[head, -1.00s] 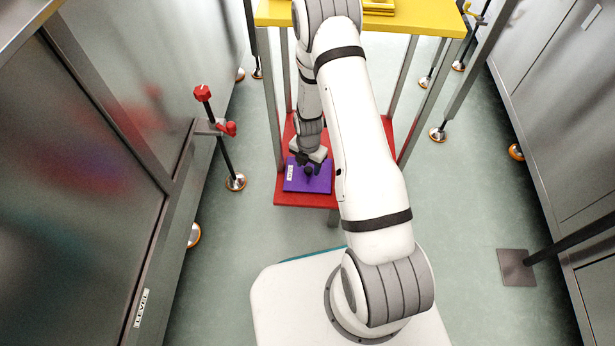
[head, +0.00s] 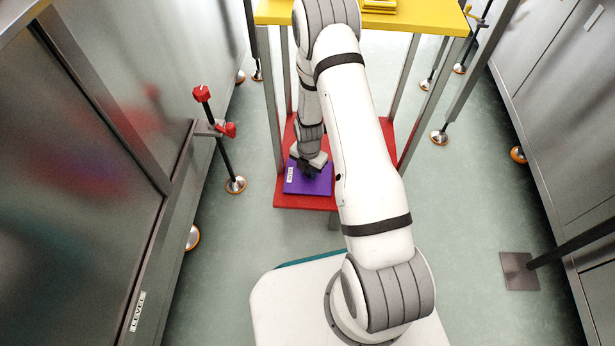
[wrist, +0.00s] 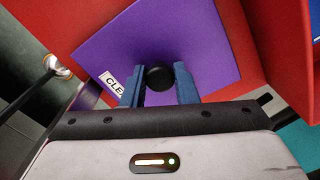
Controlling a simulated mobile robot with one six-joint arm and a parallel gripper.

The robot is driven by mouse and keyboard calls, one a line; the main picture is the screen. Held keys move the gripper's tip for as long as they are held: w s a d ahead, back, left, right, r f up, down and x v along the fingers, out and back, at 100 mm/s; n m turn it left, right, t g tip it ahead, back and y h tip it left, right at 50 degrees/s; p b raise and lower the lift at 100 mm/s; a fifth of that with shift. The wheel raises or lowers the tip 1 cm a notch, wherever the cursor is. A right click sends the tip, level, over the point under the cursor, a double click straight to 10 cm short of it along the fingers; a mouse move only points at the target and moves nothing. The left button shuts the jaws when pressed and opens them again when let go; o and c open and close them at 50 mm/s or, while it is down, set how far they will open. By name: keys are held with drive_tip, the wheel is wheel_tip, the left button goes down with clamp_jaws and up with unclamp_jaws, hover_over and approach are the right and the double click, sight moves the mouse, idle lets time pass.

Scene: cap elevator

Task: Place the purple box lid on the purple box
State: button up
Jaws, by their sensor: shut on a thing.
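The purple box lid (head: 317,187) is a flat purple square with a white label and a black knob. It lies on the red lower shelf, and it also shows in the wrist view (wrist: 190,40), where the label's end is hidden. My gripper (head: 309,173) is over the lid. In the wrist view its blue fingers (wrist: 159,88) are shut on the black knob (wrist: 159,77), one on each side. I cannot make out a separate purple box.
The red shelf (head: 290,201) sits between metal posts under a yellow top (head: 420,20), which bears a yellow object (head: 379,6). A black post with red knobs (head: 203,94) stands to the left. Metal cabinets line both sides.

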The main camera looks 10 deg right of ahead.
sight(309, 171)
drive_tip(key=c, duration=0.4)
drive_tip(key=shift+r+p, duration=1.35)
drive_tip(key=shift+r, duration=0.65)
